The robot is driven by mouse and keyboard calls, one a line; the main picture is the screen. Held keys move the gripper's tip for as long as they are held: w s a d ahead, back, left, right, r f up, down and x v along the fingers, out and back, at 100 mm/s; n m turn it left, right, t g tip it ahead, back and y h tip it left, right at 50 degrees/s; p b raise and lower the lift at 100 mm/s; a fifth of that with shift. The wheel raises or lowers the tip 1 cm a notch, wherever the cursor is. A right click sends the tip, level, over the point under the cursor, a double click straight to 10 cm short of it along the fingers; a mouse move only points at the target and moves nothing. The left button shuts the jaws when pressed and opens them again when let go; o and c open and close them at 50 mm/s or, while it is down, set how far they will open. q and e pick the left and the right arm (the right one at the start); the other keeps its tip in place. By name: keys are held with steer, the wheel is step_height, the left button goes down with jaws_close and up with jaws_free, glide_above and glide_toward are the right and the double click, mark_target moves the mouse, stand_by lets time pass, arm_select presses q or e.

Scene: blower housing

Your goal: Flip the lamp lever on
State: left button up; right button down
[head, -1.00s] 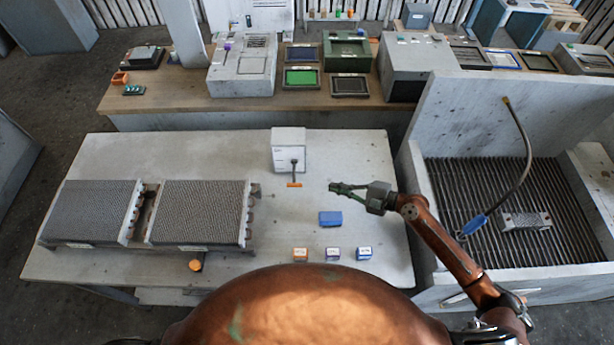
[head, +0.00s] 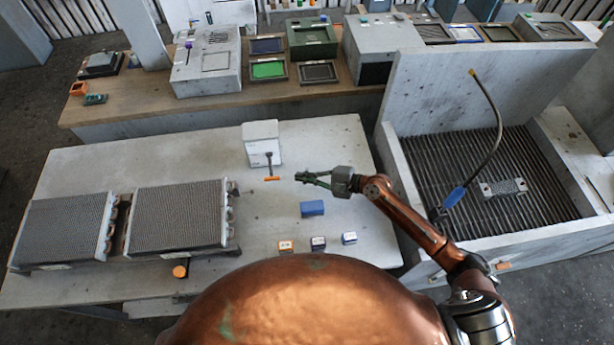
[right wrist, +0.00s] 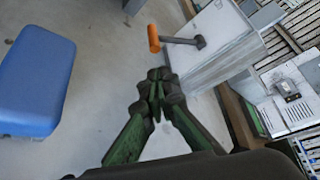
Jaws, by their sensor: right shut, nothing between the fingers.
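The lever unit is a small white-grey box (head: 262,140) standing on the table. Its dark lever (head: 268,159) has an orange tip (head: 271,178) and hangs down on the front face in the head view. In the right wrist view the lever (right wrist: 178,40) sticks out from the box (right wrist: 222,35), with the orange tip (right wrist: 153,39) at its end. My right gripper (head: 300,176) is shut and empty, just right of the orange tip and apart from it. It also shows in the right wrist view (right wrist: 156,95), below the lever. My left gripper is not in view.
A blue block (head: 312,208) lies just in front of my right gripper. Small labelled blocks (head: 318,243) sit near the table's front edge. Two finned panels (head: 178,217) fill the table's left. A grated basin (head: 470,190) stands at right. The table (head: 190,160) is clear left of the box.

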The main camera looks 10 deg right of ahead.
mark_target(271, 167)
steer(key=x, duration=0.6)
arm_select(q)
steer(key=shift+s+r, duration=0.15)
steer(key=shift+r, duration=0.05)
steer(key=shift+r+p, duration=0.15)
steer(key=shift+p, duration=0.15)
